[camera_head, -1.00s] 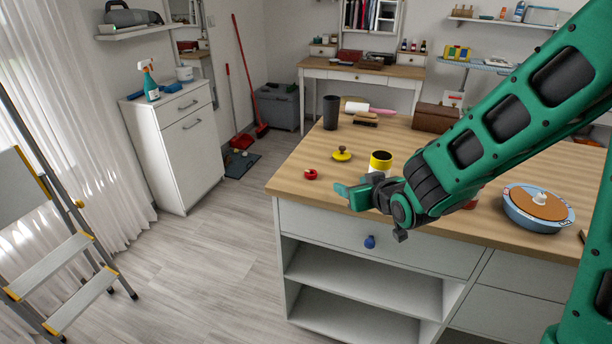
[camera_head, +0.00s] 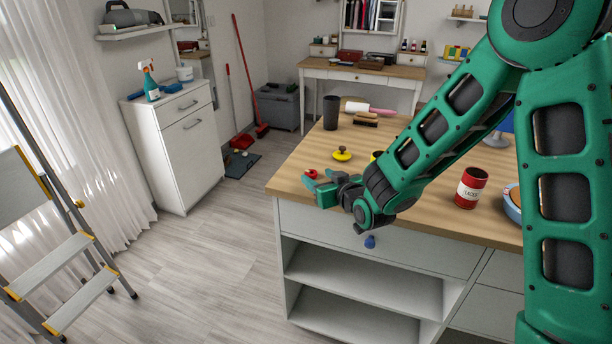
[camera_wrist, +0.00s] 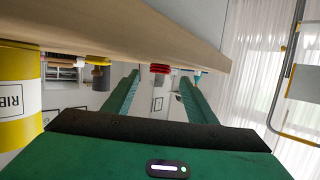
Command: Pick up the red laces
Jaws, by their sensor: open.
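A small red object (camera_head: 311,172) lies on the wooden worktop near its left front corner; it also shows in the wrist view (camera_wrist: 159,68), seen between and beyond my fingertips. A red can (camera_head: 470,188) with a white label reading "LACES" stands upright on the worktop, right of my forearm. I cannot tell whether the small red object is laces or a lid. My gripper (camera_head: 316,181) is open and empty at the worktop's front left edge, close to the small red object; its fingers also show in the wrist view (camera_wrist: 160,77). I see no contact.
A yellow lid-like piece (camera_head: 341,154) with a dark knob lies behind my gripper. A yellow can (camera_wrist: 18,95), partly lettered "RIB", stands beside it. A dark cup (camera_head: 331,112) and brushes are farther back. A blue round container (camera_head: 511,203) is partly hidden by my arm.

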